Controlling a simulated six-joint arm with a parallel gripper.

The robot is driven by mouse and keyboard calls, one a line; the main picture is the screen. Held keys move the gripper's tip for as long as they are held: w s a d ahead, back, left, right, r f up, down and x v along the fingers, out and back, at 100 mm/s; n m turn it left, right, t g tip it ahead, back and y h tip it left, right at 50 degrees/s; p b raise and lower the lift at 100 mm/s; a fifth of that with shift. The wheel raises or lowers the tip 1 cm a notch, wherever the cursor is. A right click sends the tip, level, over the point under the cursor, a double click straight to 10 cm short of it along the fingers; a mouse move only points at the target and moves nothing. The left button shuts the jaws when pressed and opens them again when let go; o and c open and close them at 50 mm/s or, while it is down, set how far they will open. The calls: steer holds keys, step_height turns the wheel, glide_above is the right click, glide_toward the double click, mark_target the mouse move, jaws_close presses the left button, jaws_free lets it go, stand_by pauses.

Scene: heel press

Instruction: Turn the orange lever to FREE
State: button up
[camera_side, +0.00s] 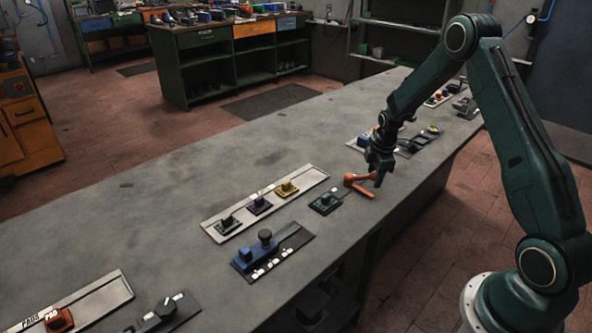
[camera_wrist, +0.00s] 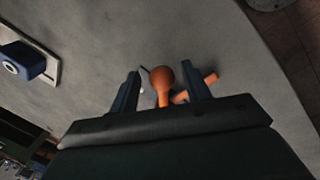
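The orange lever (camera_side: 359,187) is on the grey bench, with a rounded knob and a bar lying near the surface. In the wrist view its knob (camera_wrist: 162,76) shows between my two finger tips, with a gap on either side. My gripper (camera_side: 377,178) points down, low over the bench at the lever, its fingers apart and empty. I cannot tell whether a finger touches the lever. Part of the lever is hidden behind the gripper body in the wrist view. No FREE marking is readable.
A pale tray (camera_side: 222,222) with several small coloured blocks and a blue device with a black knob (camera_side: 265,236) lie further left. More fixtures (camera_side: 420,140) stand behind my gripper. The bench's front edge is close by.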

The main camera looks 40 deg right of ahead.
step_height(320, 180, up, 14)
steer(key=s+a, duration=0.1)
steer(key=s, duration=0.1)
steer(key=shift+a+f, duration=0.2)
steer(key=shift+a, duration=0.15)
stand_by(0.4)
steer(key=shift+s, duration=0.1)
stand_by(0.4)
steer(key=s+a+r+m+t, duration=0.1)
steer(key=s+a+r+m, duration=0.1)
steer(key=s+a+r, duration=0.4)
steer(key=s+a+r+m+t, duration=0.1)
steer(key=s+a+r+m, duration=0.2)
steer(key=a+r, duration=0.55)
steer(key=s+a+m+t, duration=0.1)
steer(key=s+a, duration=0.3)
steer(key=s, duration=0.4)
steer(key=s+a+m+y, duration=0.1)
steer(key=s+a+m, duration=0.3)
steer(key=s, duration=0.4)
steer(key=shift+a+r+t, duration=0.35)
steer(key=shift+a+t, duration=0.05)
steer(key=shift+a, duration=0.25)
